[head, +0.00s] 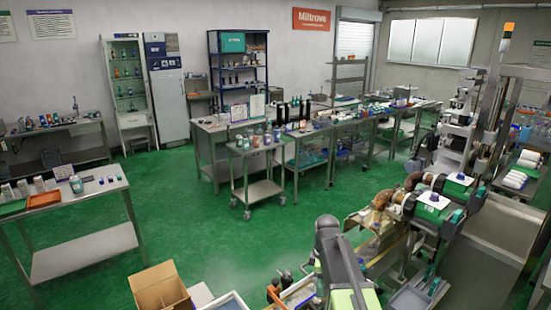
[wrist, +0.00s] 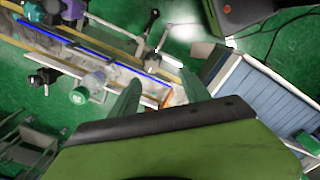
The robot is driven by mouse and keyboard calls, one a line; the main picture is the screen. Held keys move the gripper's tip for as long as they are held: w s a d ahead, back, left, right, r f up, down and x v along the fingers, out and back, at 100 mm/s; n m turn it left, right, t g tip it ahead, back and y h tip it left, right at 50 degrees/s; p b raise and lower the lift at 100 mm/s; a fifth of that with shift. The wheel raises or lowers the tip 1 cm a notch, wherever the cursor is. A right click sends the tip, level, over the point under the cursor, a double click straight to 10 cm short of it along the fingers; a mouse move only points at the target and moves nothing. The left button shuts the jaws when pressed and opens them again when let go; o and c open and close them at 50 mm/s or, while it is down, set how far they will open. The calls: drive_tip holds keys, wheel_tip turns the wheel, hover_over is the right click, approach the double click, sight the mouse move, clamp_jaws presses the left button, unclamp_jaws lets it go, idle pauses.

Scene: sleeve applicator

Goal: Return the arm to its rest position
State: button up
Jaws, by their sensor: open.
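Nothing is held between the fingers. Below and beyond them lies a conveyor-like rail assembly (wrist: 105,62) with a blue stripe, black knobs and a clear and green cylinder (wrist: 88,86). In the head view my arm, grey with green parts, rises at the bottom centre, in front of the machine's yellowish conveyor end (head: 366,222). I cannot make out the fingers there.
The applicator machine (head: 432,205) stands right of my arm. An open cardboard box (head: 158,288) is at the bottom left of it. A wheeled steel cart (head: 262,190) with bottles stands further back. Green floor is clear between cart, left table (head: 85,252) and box.

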drive_tip(key=s+f+m+b, duration=0.6)
drive_tip(key=s+f+m, duration=0.3)
drive_tip(key=s+m, duration=0.4)
drive_tip(key=shift+f+m+b, duration=0.15)
drive_tip(key=shift+m+b, duration=0.2)
drive_tip(key=shift+m, duration=0.65)
